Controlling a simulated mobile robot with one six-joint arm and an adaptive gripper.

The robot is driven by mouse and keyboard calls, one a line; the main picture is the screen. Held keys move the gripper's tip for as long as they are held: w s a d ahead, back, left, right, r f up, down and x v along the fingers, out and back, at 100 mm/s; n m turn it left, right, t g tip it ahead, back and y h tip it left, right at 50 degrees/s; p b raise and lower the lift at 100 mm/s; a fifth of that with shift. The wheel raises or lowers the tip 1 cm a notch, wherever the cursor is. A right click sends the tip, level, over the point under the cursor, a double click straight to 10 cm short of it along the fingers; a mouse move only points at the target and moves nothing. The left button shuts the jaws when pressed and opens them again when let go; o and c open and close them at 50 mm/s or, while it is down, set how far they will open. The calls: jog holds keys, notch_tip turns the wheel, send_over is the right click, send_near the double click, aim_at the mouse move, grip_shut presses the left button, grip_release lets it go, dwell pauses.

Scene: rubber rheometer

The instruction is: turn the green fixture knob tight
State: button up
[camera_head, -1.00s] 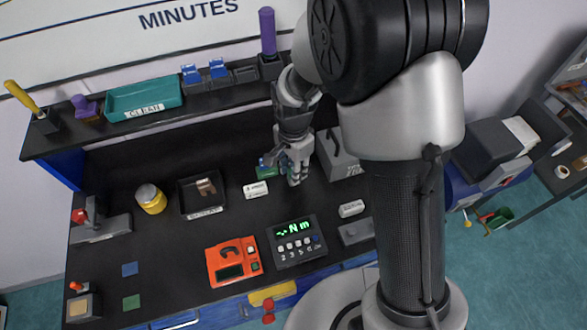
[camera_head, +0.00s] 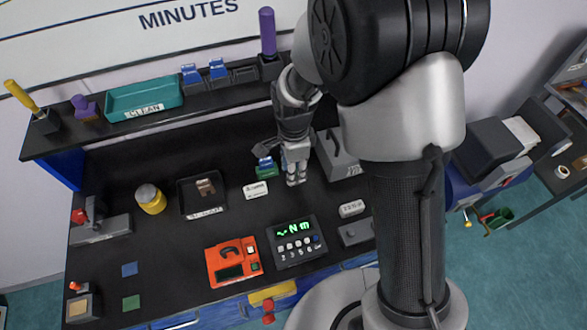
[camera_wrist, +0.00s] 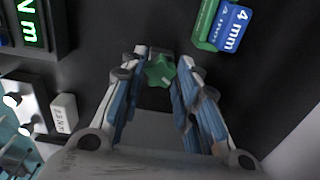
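The green star-shaped knob (camera_wrist: 160,71) shows in the wrist view, between my gripper's two fingertips. My gripper (camera_wrist: 161,66) appears shut on it, with a finger against each side. In the head view my gripper (camera_head: 296,177) points down at the back middle of the black bench; the knob is hidden there behind the fingers.
A green and blue block marked 4 mm (camera_wrist: 223,25) stands close by. A display unit reading N m (camera_head: 295,240) and an orange device (camera_head: 232,261) lie nearer. A grey machine (camera_head: 338,160) stands right of my gripper.

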jog(key=shift+o, duration=1.2)
jog(key=n, duration=0.4)
jog(key=shift+n, duration=0.3)
jog(key=n, duration=1.3)
jog(key=shift+n, duration=0.4)
jog(key=shift+c, duration=0.6)
